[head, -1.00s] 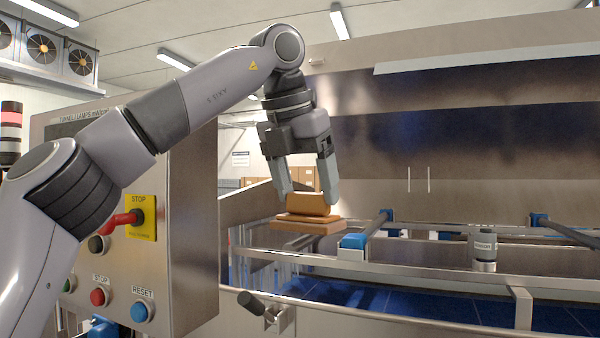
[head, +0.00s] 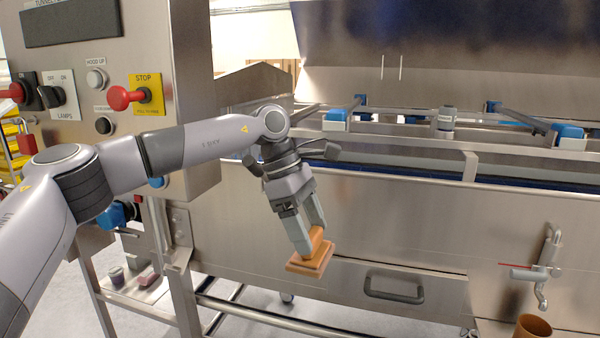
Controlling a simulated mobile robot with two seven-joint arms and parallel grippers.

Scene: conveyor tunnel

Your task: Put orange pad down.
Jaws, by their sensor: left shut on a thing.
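The orange pad (head: 309,260) is a flat orange-brown block with a raised grip on top. My left gripper (head: 312,240) is shut on that raised grip. It holds the pad in the air in front of the steel side of the machine, above a door handle's level. The pad is slightly tilted, and nothing is seen touching its underside. My right gripper is not in view.
A control panel (head: 110,80) with a red stop knob stands at the left. Rails and a blue belt run along the machine's top. A low shelf (head: 150,285) holds a dark cup and a reddish block. A handle (head: 394,288), tap (head: 543,268) and brown cup (head: 532,328) are at the right.

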